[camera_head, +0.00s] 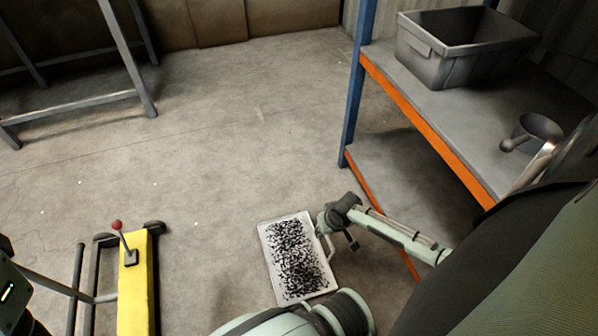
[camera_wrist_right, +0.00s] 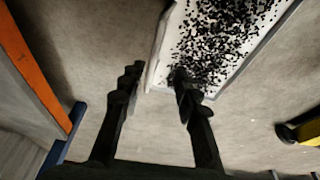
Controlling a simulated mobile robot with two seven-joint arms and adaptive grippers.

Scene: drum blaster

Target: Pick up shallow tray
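The shallow tray (camera_head: 268,262) is pale, rectangular and flat on the floor, with many black granules (camera_head: 297,255) scattered inside. A pale handle-like bar shows along its right side. My right gripper (camera_head: 335,232) is at the tray's upper right edge. In the right wrist view my right gripper (camera_wrist_right: 157,72) has its two dark fingers apart. The pale edge of the tray (camera_wrist_right: 160,45) lies between them, and the right finger overlaps the granules. Nothing is clamped; whether a finger touches the tray cannot be told. My left gripper is not in view.
A shelf rack with blue posts and an orange beam (camera_head: 430,128) stands at right, holding a grey bin (camera_head: 440,68) and a metal scoop or cup (camera_head: 538,128). A yellow device with a red-knobbed lever (camera_head: 135,275) is at lower left. The floor between is clear.

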